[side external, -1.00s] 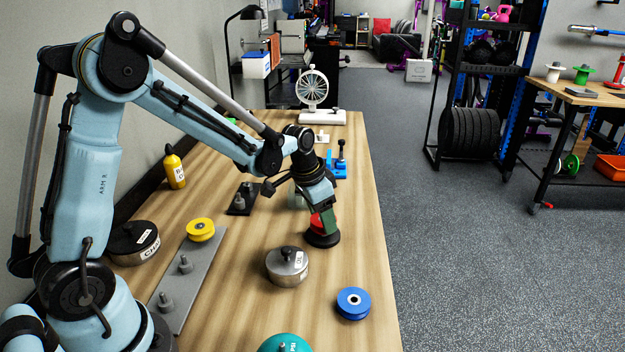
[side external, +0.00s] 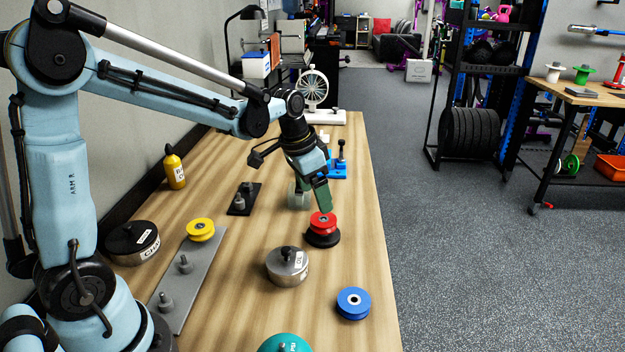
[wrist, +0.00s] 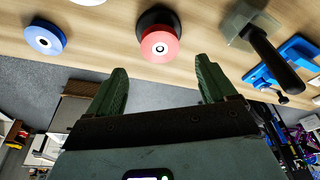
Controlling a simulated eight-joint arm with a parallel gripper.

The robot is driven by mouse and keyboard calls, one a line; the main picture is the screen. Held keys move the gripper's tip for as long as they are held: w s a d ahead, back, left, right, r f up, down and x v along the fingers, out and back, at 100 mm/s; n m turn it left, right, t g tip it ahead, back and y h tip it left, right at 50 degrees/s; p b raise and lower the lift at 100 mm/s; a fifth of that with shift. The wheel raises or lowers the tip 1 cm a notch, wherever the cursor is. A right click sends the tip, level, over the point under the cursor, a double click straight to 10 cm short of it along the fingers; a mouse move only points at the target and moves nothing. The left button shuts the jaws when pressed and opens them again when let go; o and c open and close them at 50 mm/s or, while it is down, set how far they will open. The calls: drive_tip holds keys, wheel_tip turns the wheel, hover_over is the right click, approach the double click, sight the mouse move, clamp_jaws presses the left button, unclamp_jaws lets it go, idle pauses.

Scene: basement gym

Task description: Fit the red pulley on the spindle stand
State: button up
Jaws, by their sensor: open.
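The red pulley (side external: 322,221) lies flat on a round black base (side external: 323,240) towards the table's right edge. The wrist view shows the same red pulley (wrist: 160,45) beyond the fingertips, its centre hole facing me, with the black base (wrist: 157,15) behind it. The spindle stand seems to be the long grey plate (side external: 202,275) with bare upright spindles and a yellow pulley (side external: 200,229) at its far end. My gripper (side external: 322,205) is open just above the red pulley; its green fingers (wrist: 160,82) have nothing between them.
A steel knobbed weight (side external: 287,268) and a blue pulley (side external: 353,303) stand nearer the camera. A dark knobbed weight (side external: 133,242) and yellow bottle (side external: 174,167) are at left. A black pegged plate (side external: 243,200) and blue fixture (side external: 338,168) stand farther back. Bare wood surrounds the grey plate's right side.

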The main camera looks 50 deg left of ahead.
drive_tip(key=shift+v, duration=2.5)
drive_tip(key=s+d+n+t, duration=0.1)
drive_tip(key=s+d+t, duration=0.1)
drive_tip(key=s, duration=0.4)
drive_tip(key=s+d+f+n+t, duration=0.1)
drive_tip(key=s+d+n+t, duration=0.1)
drive_tip(key=s, duration=0.4)
drive_tip(key=shift+d+f+y, duration=0.25)
drive_tip(key=shift+d+y, duration=0.15)
